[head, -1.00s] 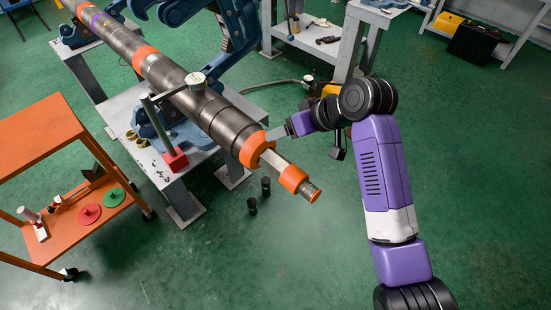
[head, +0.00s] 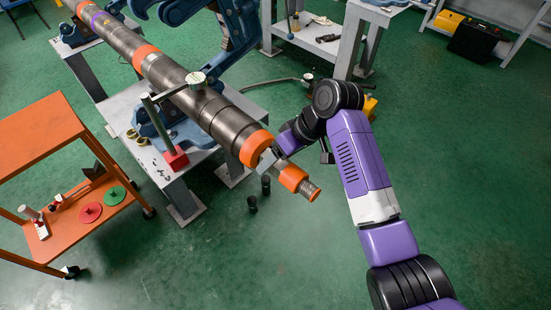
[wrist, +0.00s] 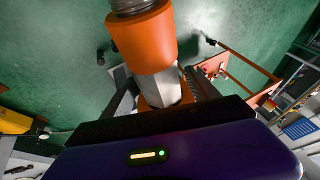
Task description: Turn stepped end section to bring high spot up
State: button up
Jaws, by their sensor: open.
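The long dark pipe (head: 225,118) lies in the blue vises, with orange bands along it. Its stepped end section sticks out past the wide orange collar (head: 256,147), with a bare grey neck, a smaller orange band (head: 293,178) and a threaded tip (head: 311,191). In the wrist view the smaller orange band (wrist: 146,40) is close, with the grey neck (wrist: 170,88) behind it. My gripper (head: 267,160) is at the neck. In the wrist view its open fingers (wrist: 162,88) stand on either side of the neck. Contact cannot be made out.
A dial gauge (head: 196,79) on a stand with a red base (head: 175,159) sits at the pipe. An orange cart (head: 62,190) stands to the left. Two small dark cylinders (head: 252,203) are on the floor below the pipe end. The green floor in front is clear.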

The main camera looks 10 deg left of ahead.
jog(key=shift+a+f, duration=0.1)
jog(key=shift+f, duration=0.1)
jog(key=c, duration=1.4)
jog(key=shift+o, duration=0.2)
jog(key=shift+r, duration=0.1)
